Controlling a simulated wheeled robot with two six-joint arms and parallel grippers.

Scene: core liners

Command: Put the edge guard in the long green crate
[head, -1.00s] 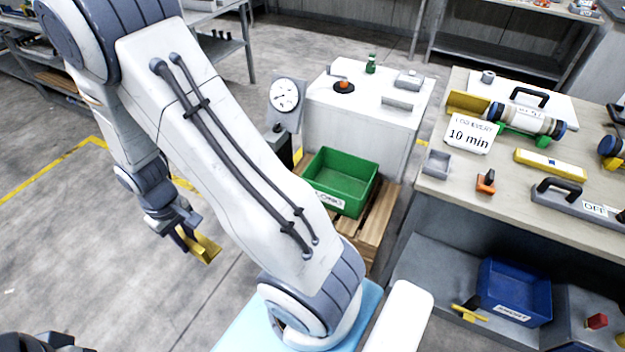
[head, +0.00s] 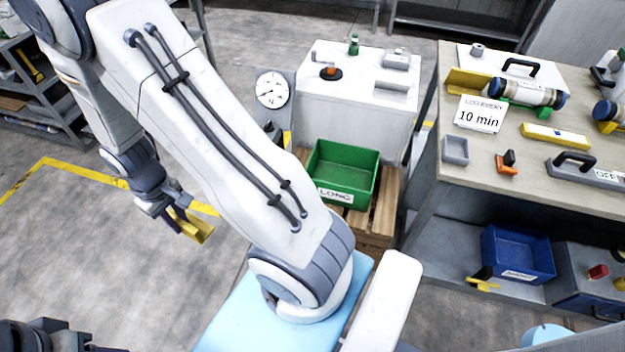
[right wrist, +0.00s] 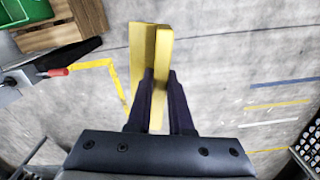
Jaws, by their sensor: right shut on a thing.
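The edge guard (head: 200,228) is a yellow angled strip. My right gripper (head: 178,216) is shut on it and holds it above the bare floor, left of the long green crate. In the right wrist view the guard (right wrist: 162,65) stands out from between the dark fingers (right wrist: 158,95). The long green crate (head: 335,195) is open-topped, has a "LONG" label and looks empty from here. It sits on a wooden pallet; its corner (right wrist: 15,12) shows at the top left of the right wrist view. My left gripper cannot be made out.
The pallet (head: 384,212) stands before a white cabinet (head: 345,115) with small items on top. A dial (head: 273,89) stands beside it. At right is a workbench (head: 480,180) with a core liner, another yellow angle piece (head: 467,82) and a blue crate (head: 518,255) below.

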